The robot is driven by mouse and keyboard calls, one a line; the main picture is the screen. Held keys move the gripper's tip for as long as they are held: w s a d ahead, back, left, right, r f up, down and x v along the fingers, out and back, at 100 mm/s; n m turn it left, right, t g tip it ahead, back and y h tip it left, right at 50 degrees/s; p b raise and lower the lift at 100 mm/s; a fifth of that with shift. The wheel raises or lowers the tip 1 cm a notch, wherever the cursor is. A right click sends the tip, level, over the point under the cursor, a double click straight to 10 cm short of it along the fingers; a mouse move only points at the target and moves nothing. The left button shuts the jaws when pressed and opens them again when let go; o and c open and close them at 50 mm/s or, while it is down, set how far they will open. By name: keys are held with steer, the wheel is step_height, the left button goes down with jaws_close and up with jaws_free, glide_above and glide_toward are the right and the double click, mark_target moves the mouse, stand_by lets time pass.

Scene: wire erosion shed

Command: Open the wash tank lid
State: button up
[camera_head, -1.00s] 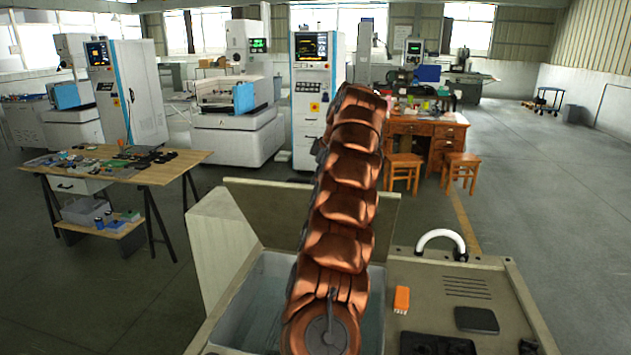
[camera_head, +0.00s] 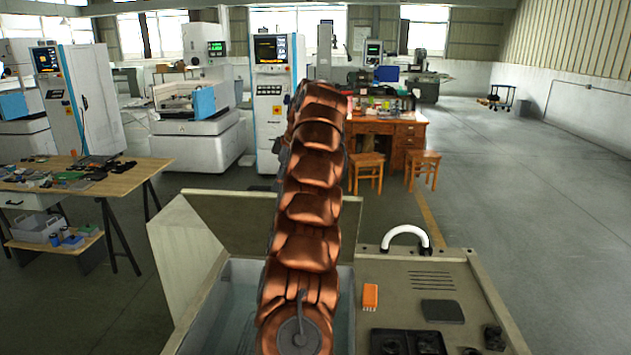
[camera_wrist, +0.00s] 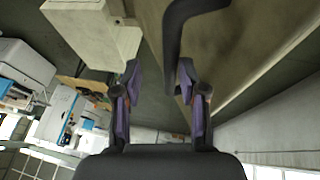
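The wash tank (camera_head: 345,305) is at the bottom of the head view, uncovered, with a pale grey inside. Its tan lid (camera_head: 230,222) stands raised behind the tank, partly hidden by my copper-coloured arm. In the wrist view the broad beige lid surface (camera_wrist: 235,75) fills the upper right. A dark bent handle (camera_wrist: 182,35) stands out before it, its lower end between my fingertips, close to the right one. My gripper (camera_wrist: 159,75) is open, with its two purple-grey fingers apart. I cannot tell whether a finger touches the handle. My gripper is hidden in the head view.
Right of the tank is a tan top with a white curved handle (camera_head: 406,234), an orange block (camera_head: 370,296) and dark parts. A beige wedge-shaped panel (camera_head: 185,250) stands left. A wooden table (camera_head: 135,178) with small parts is farther left. Floor is clear at right.

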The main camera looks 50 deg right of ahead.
steer(key=shift+v, duration=1.45)
steer(key=shift+s+r, duration=0.2)
steer(key=shift+s+r, duration=0.1)
steer(key=shift+s, duration=0.05)
steer(key=shift+s+d, duration=0.2)
steer(key=shift+s, duration=1.75)
steer(key=shift+s+d, duration=0.15)
steer(key=shift+s, duration=1.75)
steer(key=shift+s+d, duration=0.2)
steer(key=shift+s, duration=1.75)
steer(key=shift+w+a, duration=0.1)
